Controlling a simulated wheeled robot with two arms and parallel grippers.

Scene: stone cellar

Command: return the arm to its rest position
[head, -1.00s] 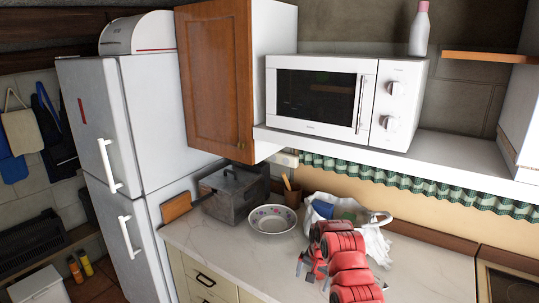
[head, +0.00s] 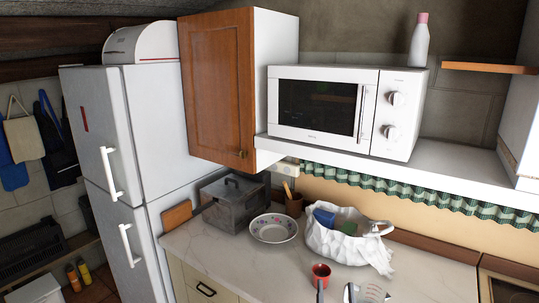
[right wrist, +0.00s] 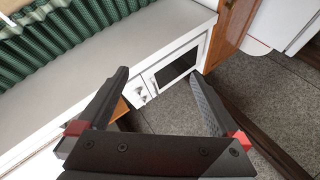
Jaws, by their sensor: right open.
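My right gripper (head: 345,293) shows only in part at the bottom edge of the head view, low over the front of the counter. In the right wrist view its two dark fingers (right wrist: 160,82) are spread apart with nothing held between them. The rest of the right arm is out of the head view. My left gripper is in neither view.
A red mug (head: 321,274) stands on the counter (head: 215,245) close to the right gripper. Behind are a floral bowl (head: 273,228), a white bag (head: 345,240) and a grey metal box (head: 233,205). A microwave (head: 335,108) sits on the shelf above.

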